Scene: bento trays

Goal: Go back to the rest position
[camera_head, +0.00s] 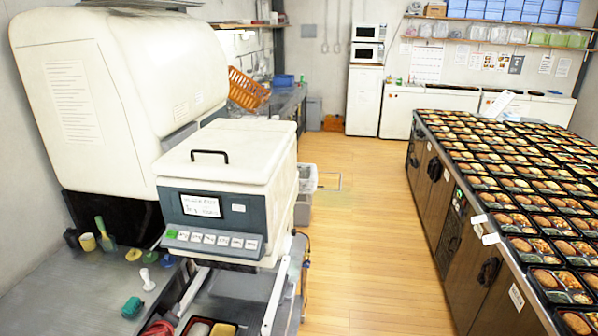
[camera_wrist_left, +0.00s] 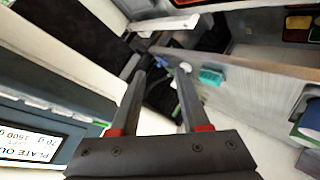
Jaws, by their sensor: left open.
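My left gripper (camera_wrist_left: 161,78) shows in the left wrist view, with its two dark fingers apart and nothing between them. It is beside the white machine, whose display panel (camera_wrist_left: 30,135) is at the lower left of that view. In the head view neither gripper shows. The white machine (camera_head: 225,165) with its lid handle, screen and row of buttons stands in the left half. My right gripper is in no view.
A counter (camera_head: 485,232) at the right is covered with many filled bento trays (camera_head: 520,198). A grey worktop (camera_head: 60,300) at the lower left holds a green sponge (camera_head: 132,307) and small tools. The wooden floor (camera_head: 365,235) between is clear.

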